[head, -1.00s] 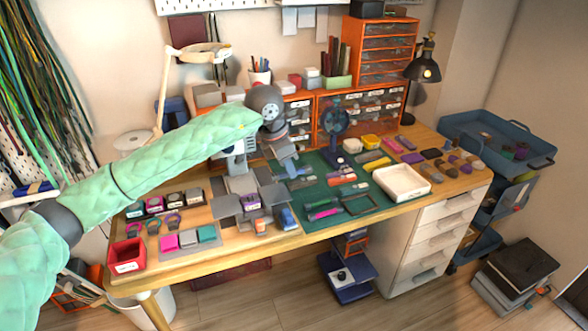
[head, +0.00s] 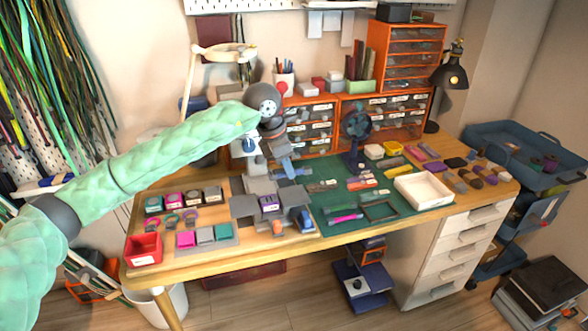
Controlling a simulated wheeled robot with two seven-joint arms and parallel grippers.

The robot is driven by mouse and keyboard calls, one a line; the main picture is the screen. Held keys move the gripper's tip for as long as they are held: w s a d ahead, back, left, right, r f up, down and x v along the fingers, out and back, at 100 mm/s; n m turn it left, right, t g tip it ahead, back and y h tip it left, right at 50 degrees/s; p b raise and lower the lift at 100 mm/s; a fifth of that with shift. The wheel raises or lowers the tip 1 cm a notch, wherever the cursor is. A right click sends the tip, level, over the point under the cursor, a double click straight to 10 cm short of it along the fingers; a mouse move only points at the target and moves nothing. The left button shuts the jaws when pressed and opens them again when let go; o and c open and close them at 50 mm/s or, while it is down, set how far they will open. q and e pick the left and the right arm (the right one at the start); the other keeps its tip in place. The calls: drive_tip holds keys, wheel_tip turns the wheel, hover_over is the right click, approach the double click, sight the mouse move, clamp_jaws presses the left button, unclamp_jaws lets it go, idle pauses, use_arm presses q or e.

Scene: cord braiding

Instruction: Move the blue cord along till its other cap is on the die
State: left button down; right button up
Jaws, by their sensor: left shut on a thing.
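My left gripper (head: 287,167) is above the left edge of the green mat, just right of a pale press (head: 254,160). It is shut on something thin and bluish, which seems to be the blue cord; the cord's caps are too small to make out. The press stands behind grey plates at the middle of the table, and its die cannot be told apart at this size. My right gripper is not in view.
A white tray (head: 424,191) is at right on the green mat (head: 335,180). A red bin (head: 144,249) sits at the table's front left corner.

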use_arm(q)
drive_tip(key=w+a+b, duration=0.1)
drive_tip(key=a+b, duration=0.2)
drive_tip(key=a, duration=0.6)
drive_tip(key=shift+w+a, duration=0.3)
drive_tip(key=shift+a, duration=0.1)
idle(0.6)
drive_tip(key=shift+w+a+b, duration=0.3)
drive_tip(key=shift+a, duration=0.2)
idle(0.9)
idle(0.8)
idle(0.3)
drive_tip(key=c, duration=1.3)
unclamp_jaws()
drive_tip(key=shift+c, duration=0.2)
